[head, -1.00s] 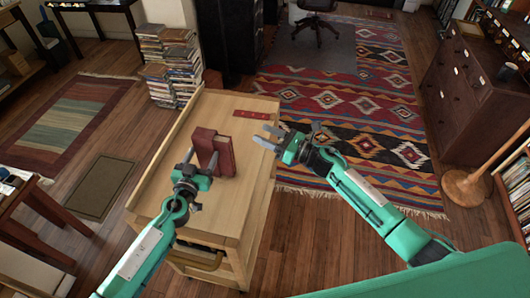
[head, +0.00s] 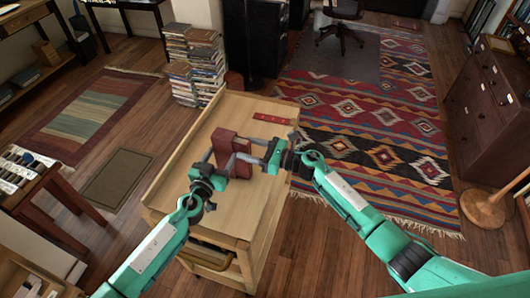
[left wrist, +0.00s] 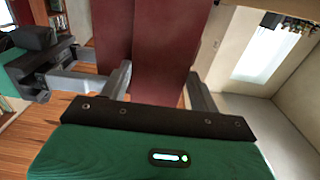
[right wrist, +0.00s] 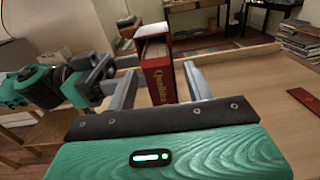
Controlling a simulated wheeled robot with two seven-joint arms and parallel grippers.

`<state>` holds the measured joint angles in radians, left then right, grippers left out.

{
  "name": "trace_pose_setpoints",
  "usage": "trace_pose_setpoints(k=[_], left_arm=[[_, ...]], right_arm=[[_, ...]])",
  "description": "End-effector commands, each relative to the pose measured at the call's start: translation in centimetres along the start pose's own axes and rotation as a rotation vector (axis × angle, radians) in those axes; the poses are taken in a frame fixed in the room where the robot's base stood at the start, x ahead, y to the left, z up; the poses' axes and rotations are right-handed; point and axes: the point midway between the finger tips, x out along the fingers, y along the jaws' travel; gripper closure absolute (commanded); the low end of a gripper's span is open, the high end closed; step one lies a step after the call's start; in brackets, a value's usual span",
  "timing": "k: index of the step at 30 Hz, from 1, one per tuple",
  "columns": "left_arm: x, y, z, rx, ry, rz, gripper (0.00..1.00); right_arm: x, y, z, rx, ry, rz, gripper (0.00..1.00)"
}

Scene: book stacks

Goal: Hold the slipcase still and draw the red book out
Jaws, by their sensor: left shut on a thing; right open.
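The dark red slipcase (head: 225,138) stands upright on the wooden cart, with the red book (head: 241,157) in it, its spine towards my right arm. My left gripper (head: 213,168) is shut on the slipcase. In the left wrist view the slipcase (left wrist: 165,45) is between its fingers, and the book (left wrist: 111,35) shows beside it. My right gripper (head: 243,150) is open at the book's spine side. In the right wrist view the gold-lettered book (right wrist: 159,80) stands between its spread fingers, with gaps visible. The book's depth inside the slipcase is hidden.
The cart top (head: 215,210) has a low raised rim on the left. A flat red strip (head: 272,119) lies on its far right part. Stacked books (head: 192,65) stand on the floor behind. A patterned rug (head: 375,130) is right of the cart.

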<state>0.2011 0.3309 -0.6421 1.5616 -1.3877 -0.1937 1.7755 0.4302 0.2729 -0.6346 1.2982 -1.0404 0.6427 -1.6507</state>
Motion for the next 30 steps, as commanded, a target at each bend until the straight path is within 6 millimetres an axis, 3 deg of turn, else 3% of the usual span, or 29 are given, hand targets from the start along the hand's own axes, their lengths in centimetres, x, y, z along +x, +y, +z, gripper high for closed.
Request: trace_pose_setpoints(k=[6,14,23,24,28,30], left_arm=[[0.0,-0.1,0.1,0.001,-0.001,-0.002,0.61],[0.0,-0.1,0.1,0.000,-0.001,-0.001,0.61],[0.0,-0.1,0.1,0.000,-0.001,-0.001,0.61],[0.0,-0.1,0.1,0.000,-0.001,-0.001,0.61],[0.0,-0.1,0.1,0.000,-0.001,-0.001,0.61],[0.0,-0.1,0.1,0.000,-0.001,-0.001,0.61]], right_arm=[[1.5,0.0,0.0,0.000,0.000,0.000,0.47],[1.6,0.0,0.0,0.000,0.000,0.000,0.47],[1.6,0.0,0.0,0.000,0.000,0.000,1.00],[1.6,0.0,0.0,0.000,0.000,0.000,0.75],[1.6,0.0,0.0,0.001,0.000,0.000,1.00],[1.6,0.0,0.0,0.001,0.000,0.000,1.00]])
